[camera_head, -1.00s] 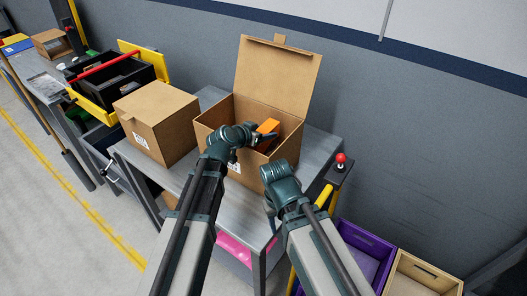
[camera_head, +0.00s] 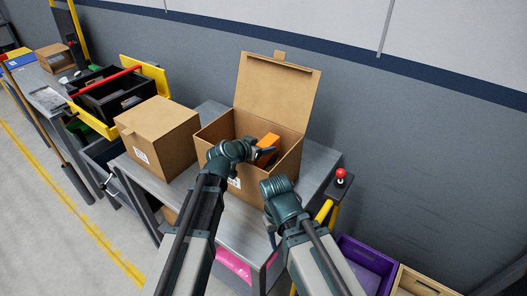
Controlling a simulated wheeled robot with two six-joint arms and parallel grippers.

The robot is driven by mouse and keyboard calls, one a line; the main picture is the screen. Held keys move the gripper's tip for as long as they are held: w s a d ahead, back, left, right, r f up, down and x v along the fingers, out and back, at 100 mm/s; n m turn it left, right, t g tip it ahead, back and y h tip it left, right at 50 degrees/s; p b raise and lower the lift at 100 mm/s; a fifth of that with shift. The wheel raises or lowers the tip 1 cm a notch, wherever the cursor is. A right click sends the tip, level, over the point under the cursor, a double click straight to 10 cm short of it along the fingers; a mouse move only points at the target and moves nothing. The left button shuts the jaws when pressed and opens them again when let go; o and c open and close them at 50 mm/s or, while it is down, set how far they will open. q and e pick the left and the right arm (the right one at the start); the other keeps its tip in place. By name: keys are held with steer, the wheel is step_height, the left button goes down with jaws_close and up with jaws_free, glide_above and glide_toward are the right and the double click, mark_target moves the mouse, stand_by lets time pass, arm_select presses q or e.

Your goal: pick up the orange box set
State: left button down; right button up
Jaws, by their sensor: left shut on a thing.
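The orange box set (camera_head: 268,141) is inside the open cardboard carton (camera_head: 213,131), towards its right side, and sits tilted. Its lower part is hidden by my left gripper and the carton. My left gripper (camera_head: 264,153) reaches over the carton's front wall and is shut on the orange box set. My right arm ends in front of the carton's right front corner. Its gripper (camera_head: 271,236) shows only as a dark sliver beside the wrist, and its jaws cannot be made out.
The carton's lid (camera_head: 277,92) stands up at the back. A closed cardboard box (camera_head: 157,137) is to its left on the grey table (camera_head: 212,112). A post with a red knob (camera_head: 340,174) stands at the right. A purple crate (camera_head: 368,262) is lower right.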

arm_select(q)
step_height(320, 180, up, 10)
steer(key=p, duration=0.9)
step_height(320, 180, down, 4)
steer(key=b, duration=0.3)
steer(key=shift+r, duration=0.3)
